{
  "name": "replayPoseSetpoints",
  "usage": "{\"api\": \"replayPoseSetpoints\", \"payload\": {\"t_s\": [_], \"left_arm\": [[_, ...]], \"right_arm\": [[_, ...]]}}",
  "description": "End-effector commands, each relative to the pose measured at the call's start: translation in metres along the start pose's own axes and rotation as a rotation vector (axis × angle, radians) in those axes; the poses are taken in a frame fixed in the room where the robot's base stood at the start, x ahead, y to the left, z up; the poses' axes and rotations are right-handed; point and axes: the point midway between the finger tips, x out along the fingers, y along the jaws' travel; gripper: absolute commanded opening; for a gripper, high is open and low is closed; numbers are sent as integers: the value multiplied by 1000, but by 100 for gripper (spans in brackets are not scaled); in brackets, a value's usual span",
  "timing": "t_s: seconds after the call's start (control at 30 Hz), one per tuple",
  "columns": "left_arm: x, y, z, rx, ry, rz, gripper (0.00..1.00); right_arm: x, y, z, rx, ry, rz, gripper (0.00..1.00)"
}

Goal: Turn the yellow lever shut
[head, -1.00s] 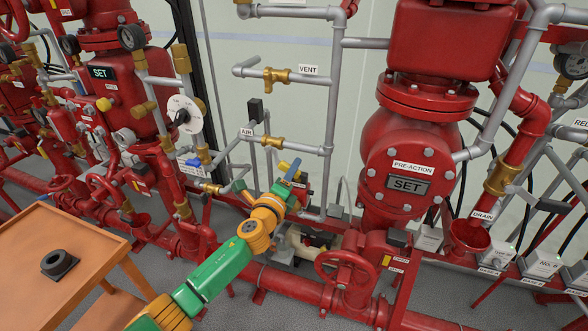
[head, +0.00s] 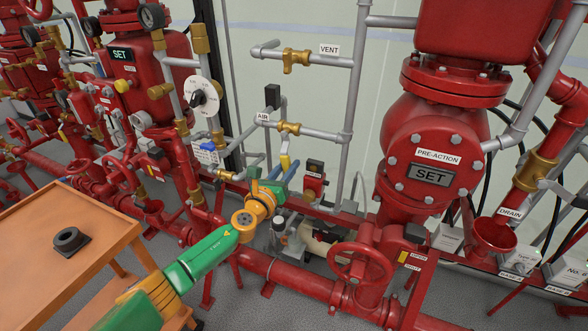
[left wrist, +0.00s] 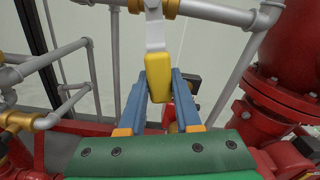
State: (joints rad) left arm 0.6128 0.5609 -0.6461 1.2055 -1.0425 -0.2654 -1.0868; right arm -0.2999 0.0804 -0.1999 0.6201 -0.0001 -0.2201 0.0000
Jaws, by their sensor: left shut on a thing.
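The yellow lever (head: 285,161) hangs down from a brass valve (head: 288,128) on the grey pipe beside the AIR label. In the left wrist view the yellow lever (left wrist: 158,75) hangs on a pale stem, with its grip between my blue fingers. My left gripper (head: 274,176) comes up from below and is shut on the lever's lower end; it also shows in the left wrist view (left wrist: 161,88). The fingers hide part of the lever's sides. My right gripper is out of view.
A VENT valve (head: 296,60) sits on the pipe above. A blue-handled valve (head: 207,146) and a white dial (head: 202,95) are to the left. The red PRE-ACTION valve body (head: 430,165) and a red handwheel (head: 360,264) are to the right. An orange cart (head: 40,232) stands front left.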

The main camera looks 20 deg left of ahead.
Motion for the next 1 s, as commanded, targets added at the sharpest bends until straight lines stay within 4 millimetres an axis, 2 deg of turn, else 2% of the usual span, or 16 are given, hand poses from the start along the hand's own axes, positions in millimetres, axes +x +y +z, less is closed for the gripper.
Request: {"api": "replayPoseSetpoints", "payload": {"t_s": [0.03,0.4,1.0], "left_arm": [[-1,4,-5,34,8,-1,0],[-1,17,-3,211,8,-3,0],[-1,21,-2,256,9,-2,0]], "right_arm": [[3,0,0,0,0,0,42],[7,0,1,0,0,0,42],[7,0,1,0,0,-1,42]]}}
